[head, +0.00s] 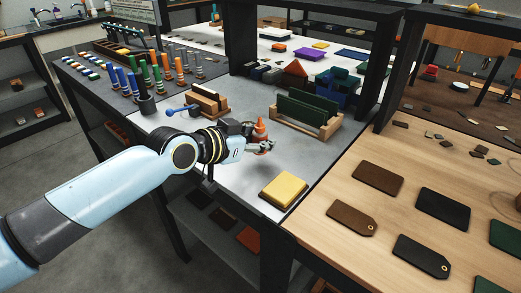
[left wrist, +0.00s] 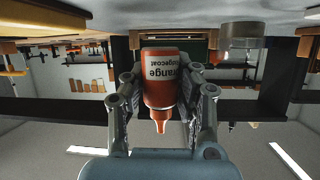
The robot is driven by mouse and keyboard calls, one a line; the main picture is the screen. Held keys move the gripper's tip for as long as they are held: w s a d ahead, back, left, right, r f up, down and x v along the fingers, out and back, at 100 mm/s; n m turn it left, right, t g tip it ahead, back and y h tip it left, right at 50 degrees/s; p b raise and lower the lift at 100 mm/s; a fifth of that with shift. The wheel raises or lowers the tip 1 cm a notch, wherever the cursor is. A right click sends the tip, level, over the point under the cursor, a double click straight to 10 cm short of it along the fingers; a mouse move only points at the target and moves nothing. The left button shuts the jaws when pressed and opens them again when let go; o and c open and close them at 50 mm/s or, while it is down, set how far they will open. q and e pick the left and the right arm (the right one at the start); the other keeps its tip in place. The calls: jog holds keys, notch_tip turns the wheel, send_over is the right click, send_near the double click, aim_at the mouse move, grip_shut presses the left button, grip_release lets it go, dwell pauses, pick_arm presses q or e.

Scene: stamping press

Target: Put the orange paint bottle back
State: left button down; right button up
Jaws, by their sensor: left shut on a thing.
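The orange paint bottle (head: 260,132) is between the fingers of my left gripper (head: 262,147), over the grey bench top in the head view. Its orange tip points up there, and the gripper hides part of its body. In the left wrist view the bottle (left wrist: 160,84) appears upside down, with a white label and an orange nozzle. The fingers of my left gripper (left wrist: 160,100) close on it from both sides. Whether its base touches the bench I cannot tell. My right gripper is not in view.
A yellow block (head: 283,189) lies on the bench's front edge. A wooden rack with dark green boards (head: 308,109) stands behind the gripper. Several coloured bottles (head: 158,72) stand in rows at the back left. Leather tags (head: 380,177) lie on the wooden table to the right.

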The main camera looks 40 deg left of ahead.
aim_at(255, 153)
pick_arm(q)
notch_tip(255, 153, down, 3)
jog(key=shift+r+b, duration=0.1)
jog(key=shift+b, duration=0.2)
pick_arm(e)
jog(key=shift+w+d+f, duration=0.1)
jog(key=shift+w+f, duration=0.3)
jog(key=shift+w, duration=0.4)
pick_arm(q)
jog(key=c, duration=1.5)
grip_release()
jog(key=shift+f, duration=0.3)
jog(key=o, duration=0.5)
jog(key=shift+r, duration=0.1)
jog(key=shift+c, duration=0.2)
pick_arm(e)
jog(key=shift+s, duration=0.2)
